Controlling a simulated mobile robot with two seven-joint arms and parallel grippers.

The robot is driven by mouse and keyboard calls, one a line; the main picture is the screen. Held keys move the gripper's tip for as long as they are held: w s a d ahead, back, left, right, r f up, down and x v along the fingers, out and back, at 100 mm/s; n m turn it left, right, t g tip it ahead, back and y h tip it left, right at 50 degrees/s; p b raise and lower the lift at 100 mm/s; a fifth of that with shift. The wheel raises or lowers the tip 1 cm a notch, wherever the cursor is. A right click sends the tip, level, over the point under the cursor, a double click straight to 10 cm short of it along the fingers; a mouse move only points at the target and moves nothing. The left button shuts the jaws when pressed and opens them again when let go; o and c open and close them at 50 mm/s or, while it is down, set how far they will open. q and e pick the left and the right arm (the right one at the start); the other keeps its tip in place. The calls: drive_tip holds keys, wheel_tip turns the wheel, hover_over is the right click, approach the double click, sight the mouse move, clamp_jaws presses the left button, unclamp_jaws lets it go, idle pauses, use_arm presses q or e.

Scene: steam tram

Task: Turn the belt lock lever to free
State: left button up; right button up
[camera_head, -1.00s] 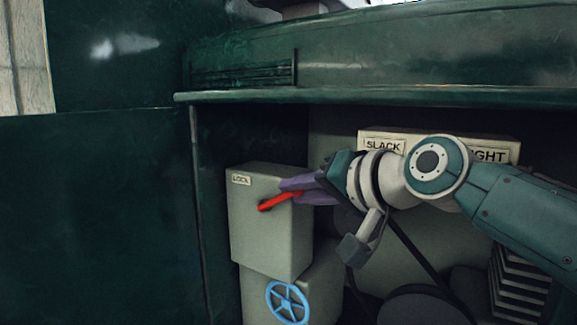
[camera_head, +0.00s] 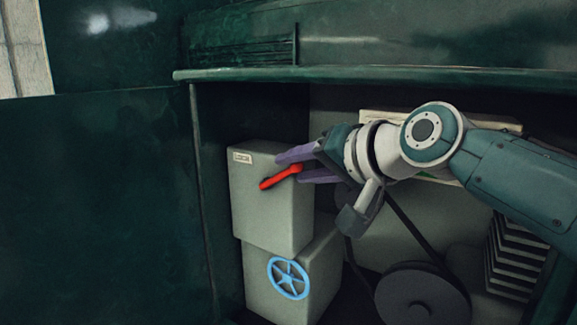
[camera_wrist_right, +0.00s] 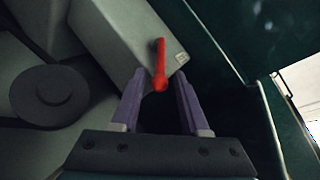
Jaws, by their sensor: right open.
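The red lock lever (camera_head: 281,177) is on the front of a grey box (camera_head: 272,210) that bears a small label plate (camera_head: 242,157). It slants, its right end higher than its left. My right gripper (camera_head: 292,166) is open, its purple fingers above and below the lever's right end. In the right wrist view the lever (camera_wrist_right: 160,66) reaches between the open fingertips (camera_wrist_right: 159,80), with space visible on both sides. I cannot tell whether a finger touches it. The label's writing is too blurred to read. My left gripper is out of view.
A blue handwheel (camera_head: 289,278) is on the lower grey box just below. A dark pulley (camera_head: 420,294) with a belt lies to the right, also in the right wrist view (camera_wrist_right: 50,95). A green ledge (camera_head: 380,74) runs above, and a green panel (camera_head: 100,200) closes the left.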

drive_tip(key=shift+s, duration=0.1)
drive_tip(key=v, duration=0.9)
drive_tip(key=shift+s+d+r, duration=0.2)
drive_tip(key=shift+s+d, duration=0.05)
drive_tip(key=shift+s, duration=0.05)
drive_tip(key=shift+c, duration=0.3)
